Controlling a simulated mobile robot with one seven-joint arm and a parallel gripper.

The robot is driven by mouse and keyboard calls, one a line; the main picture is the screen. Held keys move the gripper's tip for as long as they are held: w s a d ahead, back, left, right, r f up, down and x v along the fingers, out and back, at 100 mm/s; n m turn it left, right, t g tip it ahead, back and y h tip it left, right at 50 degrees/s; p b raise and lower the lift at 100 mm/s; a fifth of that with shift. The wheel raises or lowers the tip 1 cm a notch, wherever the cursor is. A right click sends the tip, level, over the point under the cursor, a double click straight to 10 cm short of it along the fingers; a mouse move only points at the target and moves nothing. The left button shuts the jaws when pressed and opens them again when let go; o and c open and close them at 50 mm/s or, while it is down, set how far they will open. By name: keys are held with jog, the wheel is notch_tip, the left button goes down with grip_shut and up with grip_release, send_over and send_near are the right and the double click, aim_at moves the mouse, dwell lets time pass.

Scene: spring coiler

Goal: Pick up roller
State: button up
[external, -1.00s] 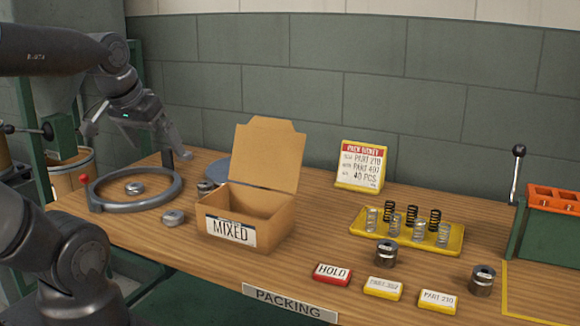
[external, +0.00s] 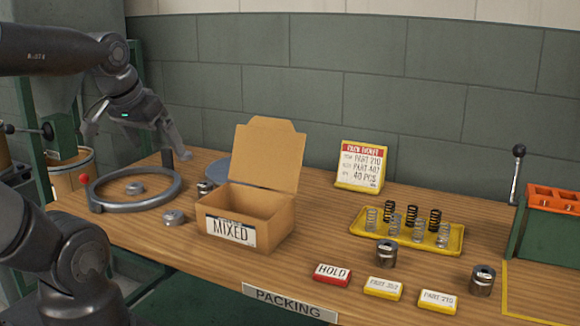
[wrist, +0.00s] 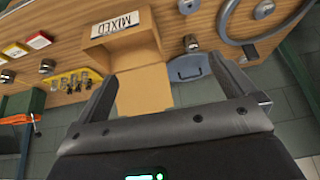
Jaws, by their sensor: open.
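Several small grey metal pieces look like rollers; I cannot tell which one is meant. One roller (external: 135,188) lies inside the grey ring (external: 107,206), another (external: 173,217) left of the MIXED box, and a third (external: 205,187) beside the blue-grey round plate (external: 217,171). In the wrist view, one roller (wrist: 190,43) shows by the plate and one (wrist: 265,9) inside the ring. My gripper (external: 177,157) is open and empty, above the back of the table near the ring, apart from all rollers. The wrist view shows its spread fingers (wrist: 183,88).
The open cardboard MIXED box (external: 228,232) stands mid-table with its flap up. Right of it are a yellow tray (external: 362,226) of springs, two larger steel cylinders (external: 387,254) (external: 482,281), label blocks (external: 332,274) and a green-orange fixture (external: 548,235). A wall closes the back.

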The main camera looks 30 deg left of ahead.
jog(key=shift+c, duration=0.4)
jog(key=c, duration=0.7)
jog(key=shift+w, duration=0.1)
jog(key=m+g, duration=0.6)
send_over(207, 185)
jog(key=a, duration=0.1)
notch_tip(207, 185, down, 11)
jog(key=f, duration=1)
jog(key=shift+w+d+f, duration=0.15)
jog(key=shift+w+f, duration=0.25)
